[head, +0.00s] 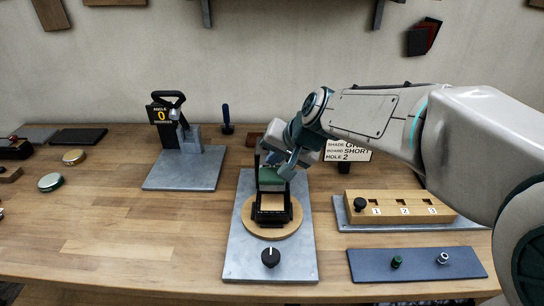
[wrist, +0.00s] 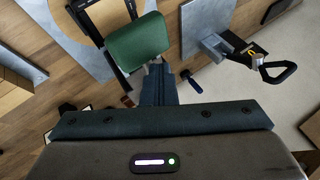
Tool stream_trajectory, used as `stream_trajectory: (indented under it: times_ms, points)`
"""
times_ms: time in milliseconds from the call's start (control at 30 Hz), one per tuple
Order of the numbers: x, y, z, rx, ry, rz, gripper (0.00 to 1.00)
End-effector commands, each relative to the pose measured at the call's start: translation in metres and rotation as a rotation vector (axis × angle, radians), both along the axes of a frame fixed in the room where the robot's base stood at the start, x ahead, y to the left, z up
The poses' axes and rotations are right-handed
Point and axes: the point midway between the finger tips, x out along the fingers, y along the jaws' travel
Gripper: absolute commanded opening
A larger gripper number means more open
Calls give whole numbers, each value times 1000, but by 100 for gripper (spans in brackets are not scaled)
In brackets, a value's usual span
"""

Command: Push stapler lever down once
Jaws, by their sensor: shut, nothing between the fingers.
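A grey device with a black loop-shaped lever (head: 168,98) stands on a metal plate (head: 182,182) at the left in the head view; it looks like the stapler. Its lever is raised. In the wrist view the lever (wrist: 278,70) is at the upper right. My gripper (head: 281,163) is at the small barber chair in the middle, well right of the lever. In the wrist view my gripper (wrist: 158,84) has its fingers together, close to the chair's green padded back (wrist: 138,42). I cannot tell whether they touch it.
The black-framed chair (head: 272,214) stands on a round wooden disc on a metal plate with a black knob (head: 270,257). A numbered wooden block (head: 400,207) and a dark mat (head: 418,263) with two small knobs lie right.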

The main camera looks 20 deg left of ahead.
Motion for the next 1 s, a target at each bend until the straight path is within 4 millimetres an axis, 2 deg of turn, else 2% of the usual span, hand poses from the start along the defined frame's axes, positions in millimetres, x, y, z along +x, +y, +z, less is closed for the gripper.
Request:
stream_trajectory:
  times_ms: [467,1000]
  points:
    - [-1,0,1,-1,3,2,0]
    - [4,2,32,-1,3,2,0]
